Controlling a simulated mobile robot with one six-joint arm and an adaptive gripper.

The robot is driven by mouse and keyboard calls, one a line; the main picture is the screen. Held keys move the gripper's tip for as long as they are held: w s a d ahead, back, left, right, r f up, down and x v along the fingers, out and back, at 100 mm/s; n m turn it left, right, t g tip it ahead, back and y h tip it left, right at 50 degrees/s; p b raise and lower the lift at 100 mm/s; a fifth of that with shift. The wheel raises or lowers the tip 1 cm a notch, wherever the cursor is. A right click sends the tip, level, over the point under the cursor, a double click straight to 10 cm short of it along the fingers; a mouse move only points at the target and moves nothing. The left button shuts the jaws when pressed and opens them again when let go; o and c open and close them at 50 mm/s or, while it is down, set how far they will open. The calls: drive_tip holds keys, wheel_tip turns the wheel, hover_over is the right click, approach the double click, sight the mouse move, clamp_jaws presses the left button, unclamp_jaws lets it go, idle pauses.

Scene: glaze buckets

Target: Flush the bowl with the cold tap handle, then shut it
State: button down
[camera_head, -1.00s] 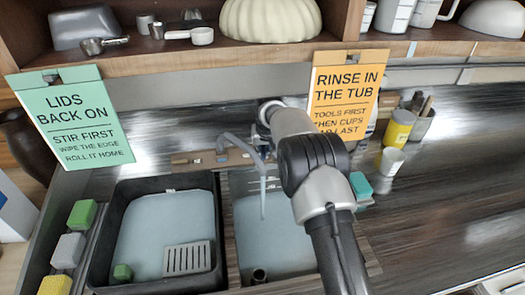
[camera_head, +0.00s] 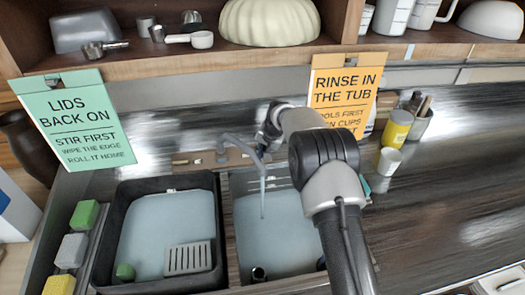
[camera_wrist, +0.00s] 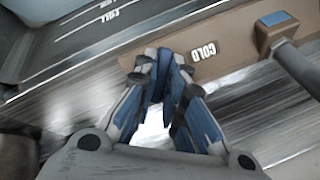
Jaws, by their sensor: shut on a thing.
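The tap (camera_head: 236,143) stands behind the right-hand sink bowl (camera_head: 243,215). A thin pale stream (camera_head: 262,198) hangs from its spout down to the bowl's grey-blue liquid. My gripper (camera_wrist: 162,62) is shut beside the COLD label (camera_wrist: 204,52) on the brown tap base (camera_wrist: 232,48). Its fingertips meet at the base's edge; the cold tap handle is hidden by the fingers, so its angle cannot be seen. In the head view my arm covers the right part of the bowl and most of the gripper.
An orange sign (camera_head: 340,85) hangs close behind my arm. A yellow bottle (camera_head: 397,128) and cup (camera_head: 388,160) stand right. The right counter is largely clear.

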drive_tip(key=shift+m, duration=0.3)
drive_tip(key=c, duration=1.7)
unclamp_jaws()
drive_tip(key=shift+o, duration=0.2)
drive_tip(key=v, duration=1.2)
drive_tip(key=shift+o, duration=0.4)
drive_tip(key=shift+d, duration=0.1)
